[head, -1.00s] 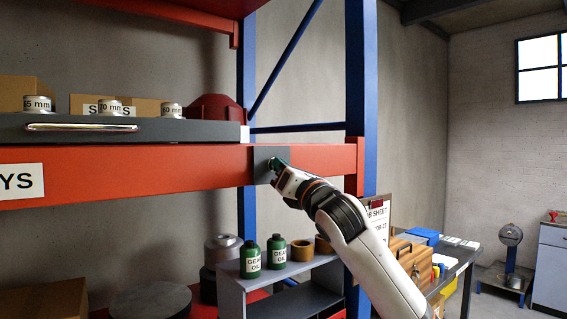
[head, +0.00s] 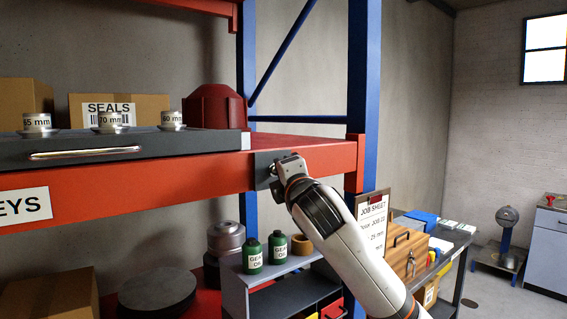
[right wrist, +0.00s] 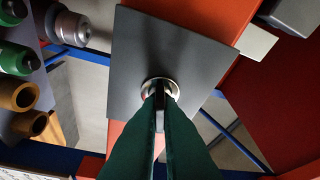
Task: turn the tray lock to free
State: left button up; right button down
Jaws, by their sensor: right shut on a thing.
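The tray lock is a small round metal fitting (right wrist: 146,87) on a dark grey square plate (right wrist: 185,55), which is fixed to the red shelf beam. In the head view the plate (head: 261,164) shows just left of my right gripper (head: 273,171), and my wrist hides most of the lock. In the right wrist view the green fingers of my right gripper (right wrist: 160,97) meet at the lock and are shut on its thin dark knob. The dark grey tray (head: 190,142) with its metal handle sits on the shelf, left of the lock. My left gripper is out of view.
Metal rings labelled in mm (head: 110,124) stand on the tray, with a red housing (head: 216,106) behind. Gear oil bottles (head: 278,247) stand on a grey rack below the beam. A blue upright (head: 363,70) rises right of the lock, close to my arm.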

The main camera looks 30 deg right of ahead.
jog(key=shift+m+g+p, duration=0.7)
jog(key=shift+m+p, duration=0.5)
jog(key=shift+m, duration=0.6)
jog(key=c, duration=1.6)
grip_release()
jog(key=shift+s, duration=0.1)
jog(key=b+v, duration=0.3)
jog(key=v, duration=0.8)
jog(key=shift+s+b, duration=0.35)
jog(key=shift+b, duration=0.05)
jog(key=shift+a, duration=0.15)
